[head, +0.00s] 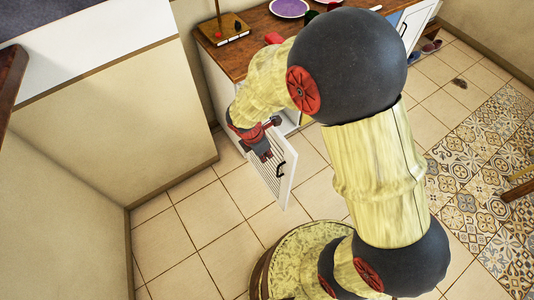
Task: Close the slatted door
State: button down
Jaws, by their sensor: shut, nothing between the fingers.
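The slatted door (285,177) is a white panel with grey slats and a dark curved handle (281,169). It stands swung out from the front of a white cabinet (222,88) with a brown wooden top. My gripper (266,157) is shut and empty, at the upper left part of the door, on its slatted side. The picture does not show clearly whether the fingers touch the slats. My arm hides part of the cabinet front and its opening.
The wooden top (259,47) holds a purple plate (289,8), a red object and a small stand. A beige wall (160,110) is close on the left. Tiled floor (196,215) lies clear in front of the door. Shoes (430,46) lie at the upper right.

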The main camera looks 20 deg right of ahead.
jog(key=w+d+f+b, duration=0.1)
jog(key=d+f+b, duration=0.3)
jog(key=d+f, duration=0.1)
jog(key=shift+w+d+f, duration=0.15)
jog(key=shift+w+f, duration=0.1)
jog(key=shift+f, duration=0.35)
